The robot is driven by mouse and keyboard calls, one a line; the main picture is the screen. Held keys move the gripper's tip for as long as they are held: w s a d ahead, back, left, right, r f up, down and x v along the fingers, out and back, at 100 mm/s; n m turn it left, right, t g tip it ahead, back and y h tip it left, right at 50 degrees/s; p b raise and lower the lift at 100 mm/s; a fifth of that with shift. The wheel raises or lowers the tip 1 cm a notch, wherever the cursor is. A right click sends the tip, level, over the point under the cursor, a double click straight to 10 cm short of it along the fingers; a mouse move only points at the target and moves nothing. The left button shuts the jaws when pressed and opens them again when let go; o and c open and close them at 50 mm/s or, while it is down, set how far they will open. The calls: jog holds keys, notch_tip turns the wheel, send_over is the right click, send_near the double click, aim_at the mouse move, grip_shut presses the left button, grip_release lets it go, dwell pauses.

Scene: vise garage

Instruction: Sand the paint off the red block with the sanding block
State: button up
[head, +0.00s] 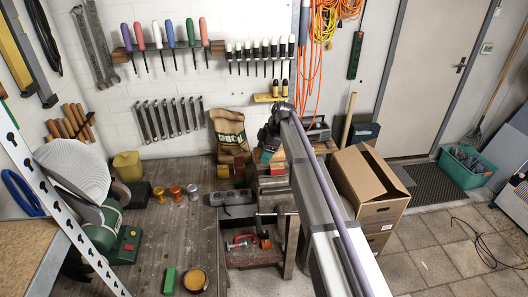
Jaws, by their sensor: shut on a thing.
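My gripper (265,150) is at the far end of my arm, over the back right of the workbench, near the vise (272,184). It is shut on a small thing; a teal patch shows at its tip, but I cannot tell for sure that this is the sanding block. My arm and gripper hide part of the vise area, so contact there cannot be seen.
The workbench (150,235) has an open middle. A green block (169,281) and a round tin (195,280) lie at its front. Several small pots stand further back. A brown bag (229,130) stands at the wall. A cardboard box (368,185) is right of my arm.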

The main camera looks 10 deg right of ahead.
aim_at(281, 166)
notch_tip(281, 166, down, 4)
jog(key=b, duration=0.3)
jog(key=shift+f+b, duration=0.2)
jog(key=shift+b, duration=0.15)
jog(key=shift+d, duration=3.2)
jog(key=shift+a, duration=3.25)
notch_tip(281, 166, up, 8)
jog(key=p, duration=0.7)
jog(key=shift+f+p, duration=0.15)
jog(key=shift+p, duration=0.15)
jog(key=shift+f, duration=0.15)
notch_tip(281, 166, down, 6)
jog(key=b, duration=0.6)
jog(key=shift+f+b, duration=0.95)
jog(key=shift+b, duration=0.1)
jog(key=shift+d, duration=0.15)
